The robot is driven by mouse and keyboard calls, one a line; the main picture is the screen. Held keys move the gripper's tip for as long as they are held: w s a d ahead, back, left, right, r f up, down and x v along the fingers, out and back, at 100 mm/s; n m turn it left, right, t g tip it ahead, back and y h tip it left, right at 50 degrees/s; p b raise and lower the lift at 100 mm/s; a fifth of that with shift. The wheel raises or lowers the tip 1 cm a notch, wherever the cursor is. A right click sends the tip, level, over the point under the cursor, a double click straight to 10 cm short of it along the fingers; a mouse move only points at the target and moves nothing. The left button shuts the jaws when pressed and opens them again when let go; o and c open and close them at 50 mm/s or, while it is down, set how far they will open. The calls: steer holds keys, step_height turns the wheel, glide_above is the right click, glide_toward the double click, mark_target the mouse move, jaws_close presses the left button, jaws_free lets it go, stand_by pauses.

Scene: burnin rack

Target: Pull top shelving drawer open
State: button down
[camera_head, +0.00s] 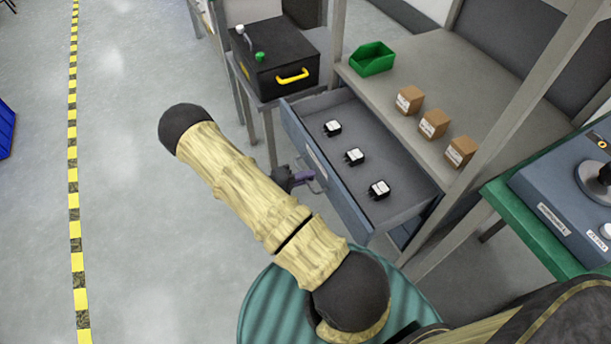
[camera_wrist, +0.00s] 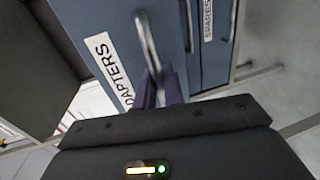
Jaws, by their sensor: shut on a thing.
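The top drawer (camera_head: 393,205) of the shelving is pulled out, showing its grey inside with several small black items with white labels in it. Its blue-grey front also shows in the wrist view (camera_wrist: 88,22), with a label reading "ADAPTERS". A metal bar handle (camera_wrist: 147,42) is on that front. My gripper (camera_head: 305,176) is at the drawer front, and its purple fingers (camera_wrist: 158,88) are shut on the handle. The fingertips are partly hidden by the handle and the angle of view.
A lower drawer labelled "SPARES" (camera_wrist: 208,35) shows behind the open one. Several brown boxes (camera_head: 433,124) and a green bin (camera_head: 372,58) stand on the shelf top. A black case (camera_head: 274,62) sits to the left, a green bench (camera_head: 527,228) to the right. Open floor lies left.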

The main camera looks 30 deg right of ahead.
steer(key=c, duration=1.6)
jaws_free()
steer(key=p+v, duration=0.1)
steer(key=v, duration=1.6)
steer(key=shift+a, duration=0.15)
